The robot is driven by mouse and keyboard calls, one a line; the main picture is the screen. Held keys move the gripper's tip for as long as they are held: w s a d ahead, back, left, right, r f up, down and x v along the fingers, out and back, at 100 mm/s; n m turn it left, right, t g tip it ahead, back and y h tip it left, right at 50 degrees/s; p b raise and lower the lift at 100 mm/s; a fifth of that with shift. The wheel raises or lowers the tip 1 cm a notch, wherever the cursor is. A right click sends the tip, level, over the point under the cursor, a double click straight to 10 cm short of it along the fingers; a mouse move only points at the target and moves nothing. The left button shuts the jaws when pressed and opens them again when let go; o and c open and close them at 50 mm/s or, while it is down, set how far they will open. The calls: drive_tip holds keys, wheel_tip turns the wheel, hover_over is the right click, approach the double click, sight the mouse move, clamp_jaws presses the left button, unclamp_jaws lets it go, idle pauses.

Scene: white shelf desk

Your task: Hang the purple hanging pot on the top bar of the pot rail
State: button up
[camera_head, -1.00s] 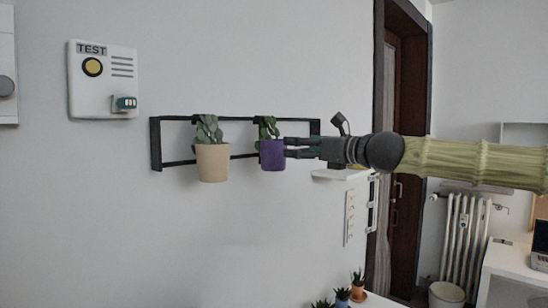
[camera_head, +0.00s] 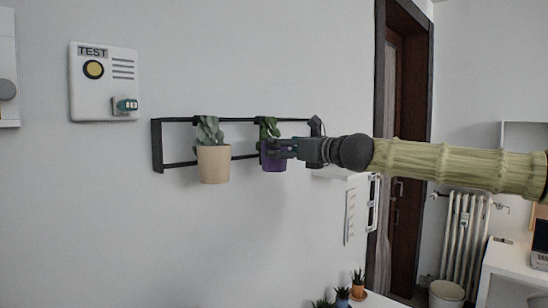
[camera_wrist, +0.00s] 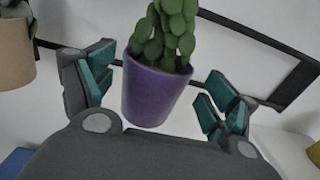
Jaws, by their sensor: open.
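The purple hanging pot (camera_head: 273,163) with a green plant hangs at the black wall-mounted pot rail (camera_head: 157,146), right of a beige pot. Its plant reaches up to the top bar. My gripper (camera_head: 272,149) is at the purple pot and partly covers it in the head view. In the wrist view the purple pot (camera_wrist: 152,95) stands between my two open, teal-padded fingers, with a gap on both sides. The rail (camera_wrist: 290,85) runs behind it. How the pot meets the top bar is hidden.
A beige pot (camera_head: 213,164) with a plant hangs on the rail close to the left. A white shelf (camera_head: 340,174) juts out below my wrist at the right. Small pots (camera_head: 342,297) stand on a surface far below.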

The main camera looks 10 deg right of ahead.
drive_tip(key=shift+p+x, duration=0.6)
drive_tip(key=shift+x, duration=1.3)
drive_tip(key=shift+s+a, duration=0.1)
drive_tip(key=c, duration=1.4)
drive_tip(key=shift+r, duration=0.1)
